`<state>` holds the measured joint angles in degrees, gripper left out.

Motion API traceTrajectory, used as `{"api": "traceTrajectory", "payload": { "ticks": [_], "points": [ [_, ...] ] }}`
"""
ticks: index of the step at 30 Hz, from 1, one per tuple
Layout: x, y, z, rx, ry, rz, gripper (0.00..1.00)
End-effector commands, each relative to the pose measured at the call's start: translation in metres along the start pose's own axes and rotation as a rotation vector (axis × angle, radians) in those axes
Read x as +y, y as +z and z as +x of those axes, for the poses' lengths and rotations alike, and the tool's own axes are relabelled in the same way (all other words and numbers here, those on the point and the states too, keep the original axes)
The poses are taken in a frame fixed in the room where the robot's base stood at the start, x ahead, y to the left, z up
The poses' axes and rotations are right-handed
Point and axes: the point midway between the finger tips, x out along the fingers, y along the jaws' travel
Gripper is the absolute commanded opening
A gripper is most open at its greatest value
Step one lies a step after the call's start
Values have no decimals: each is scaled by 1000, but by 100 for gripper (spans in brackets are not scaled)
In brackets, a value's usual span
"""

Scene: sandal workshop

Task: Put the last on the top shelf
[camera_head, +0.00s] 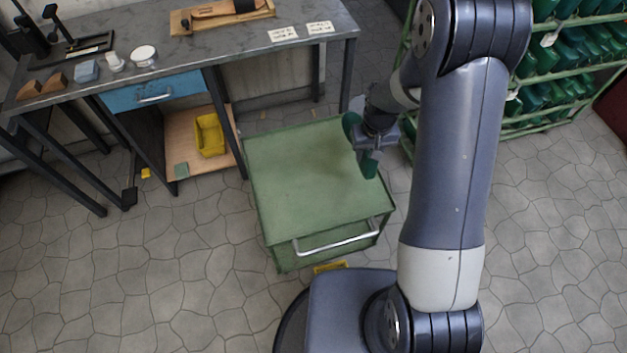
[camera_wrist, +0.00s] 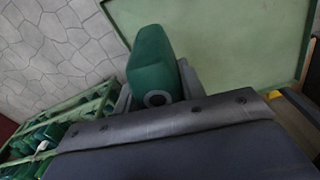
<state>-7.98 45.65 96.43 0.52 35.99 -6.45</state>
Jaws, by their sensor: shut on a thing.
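My gripper (camera_head: 372,142) is shut on a green last (camera_head: 353,126), above the right part of the green cart top. The last is partly hidden by the gripper and shows at both sides of it. In the wrist view the last (camera_wrist: 153,62) sticks out past the gripper, with a dark ring on its near end. A green rack (camera_head: 549,73) stands at the right with several rows of green lasts on its shelves. My arm hides part of the rack, and its top is cut off by the picture's edge.
The green cart (camera_head: 296,180) has a bare top and a metal handle (camera_head: 337,243). A workbench (camera_head: 232,44) at the back left holds a sandal board, cards and small tools. A yellow bin (camera_head: 209,134) sits on its lower shelf. The stone floor (camera_head: 545,250) at the right is clear.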

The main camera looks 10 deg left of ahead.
Motion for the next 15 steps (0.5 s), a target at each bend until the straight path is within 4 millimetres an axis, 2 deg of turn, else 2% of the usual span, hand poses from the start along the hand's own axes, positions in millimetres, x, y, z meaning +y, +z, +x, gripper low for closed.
{"api": "traceTrajectory", "payload": {
  "ticks": [1,15],
  "points": [
    [-3,-3,11,7,1,-12,15],
    [-28,-14,29,22,4,-117,15]
  ]
}}
